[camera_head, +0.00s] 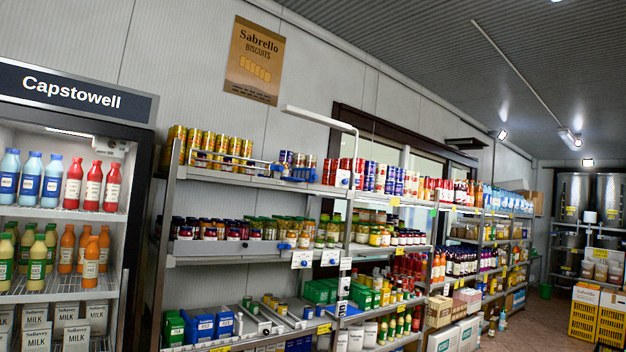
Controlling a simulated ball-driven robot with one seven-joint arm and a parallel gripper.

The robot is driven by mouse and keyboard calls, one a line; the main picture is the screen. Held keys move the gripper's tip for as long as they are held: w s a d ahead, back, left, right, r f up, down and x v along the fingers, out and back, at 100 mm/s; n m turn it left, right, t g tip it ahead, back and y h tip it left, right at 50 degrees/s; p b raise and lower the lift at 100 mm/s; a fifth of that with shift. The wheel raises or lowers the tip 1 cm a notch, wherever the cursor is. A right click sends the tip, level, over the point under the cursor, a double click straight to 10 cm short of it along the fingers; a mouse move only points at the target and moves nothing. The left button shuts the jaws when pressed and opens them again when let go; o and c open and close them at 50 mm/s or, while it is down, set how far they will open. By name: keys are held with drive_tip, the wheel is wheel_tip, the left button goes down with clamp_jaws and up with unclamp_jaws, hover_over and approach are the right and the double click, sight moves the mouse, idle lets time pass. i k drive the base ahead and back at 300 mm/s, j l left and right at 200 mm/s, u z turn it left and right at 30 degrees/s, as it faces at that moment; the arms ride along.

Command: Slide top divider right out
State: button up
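The top shelf (235,181) of the near shelving unit stands right of the fridge. On it, a thin pale wire rail (228,162) runs in front of gold tins. Small blue pieces (275,170) sit at the rail's right end and further right along the shelf edge. These may belong to the top divider, but they are too small to tell for sure. My gripper is not in view.
A Capstowell fridge (75,103) with bottles and milk cartons stands at left. Lower shelves hold jars, tins and boxes. A pale bar (318,117) overhangs the unit. More shelving recedes right. Yellow crates (597,316) stand at far right beside open brown floor (535,322).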

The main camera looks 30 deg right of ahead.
sight(308, 174)
drive_tip(key=i+z, duration=0.25)
drive_tip(key=i, duration=0.6)
drive_tip(key=i+z, duration=0.2)
drive_tip(key=i, duration=0.6)
drive_tip(key=i+l+z, duration=0.15)
drive_tip(key=i+z, duration=0.25)
drive_tip(key=i, duration=0.15)
drive_tip(key=i+z, duration=0.45)
drive_tip(key=i+j+z, duration=0.25)
drive_tip(key=i+z, duration=0.15)
drive_tip(key=i, duration=0.25)
drive_tip(key=i+l, duration=0.1)
drive_tip(key=i, duration=0.95)
drive_tip(key=l, duration=0.05)
